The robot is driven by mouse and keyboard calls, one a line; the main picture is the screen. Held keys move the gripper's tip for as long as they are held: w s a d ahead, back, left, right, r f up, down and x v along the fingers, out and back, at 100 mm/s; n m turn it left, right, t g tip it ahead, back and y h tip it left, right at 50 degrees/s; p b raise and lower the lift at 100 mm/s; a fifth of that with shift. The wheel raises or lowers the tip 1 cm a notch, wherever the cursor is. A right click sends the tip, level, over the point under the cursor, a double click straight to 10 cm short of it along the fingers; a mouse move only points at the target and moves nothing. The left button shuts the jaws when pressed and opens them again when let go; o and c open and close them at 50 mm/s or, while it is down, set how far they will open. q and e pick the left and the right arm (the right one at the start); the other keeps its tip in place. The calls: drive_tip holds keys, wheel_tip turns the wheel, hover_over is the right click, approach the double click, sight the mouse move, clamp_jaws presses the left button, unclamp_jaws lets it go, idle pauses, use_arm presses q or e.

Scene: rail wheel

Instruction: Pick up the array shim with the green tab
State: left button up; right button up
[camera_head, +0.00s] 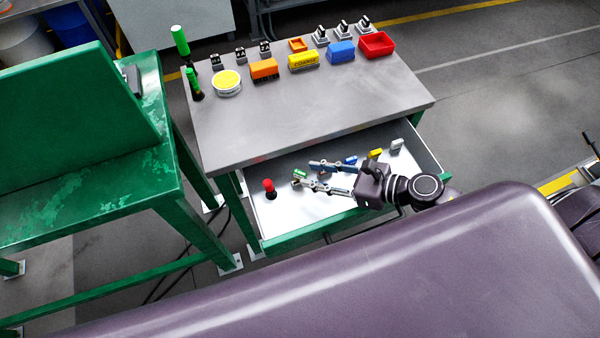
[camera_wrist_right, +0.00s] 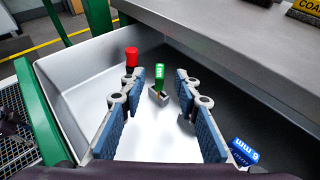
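The array shim with the green tab (camera_head: 299,174) is in the open drawer. In the right wrist view its green tab (camera_wrist_right: 159,76) stands up from a small grey metal base. My right gripper (camera_head: 306,175) is open over the drawer, with its fingers pointing left towards the shim. In the right wrist view the shim appears between the two fingertips (camera_wrist_right: 159,84), with a gap on each side. Whether it is at the same depth as the fingertips I cannot tell. My left gripper is not in view.
The drawer (camera_wrist_right: 70,75) also holds a red-topped item (camera_wrist_right: 131,60), a blue "6 mm" tab (camera_wrist_right: 243,152), a yellow tab (camera_head: 375,154) and a grey tab (camera_head: 396,145). The grey tabletop (camera_head: 310,110) overhangs the drawer's back. A green bench (camera_head: 150,200) stands at left.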

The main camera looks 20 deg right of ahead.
sight(302, 173)
drive_tip(key=shift+p+x, duration=0.5)
drive_tip(key=shift+x, duration=1.45)
clamp_jaws()
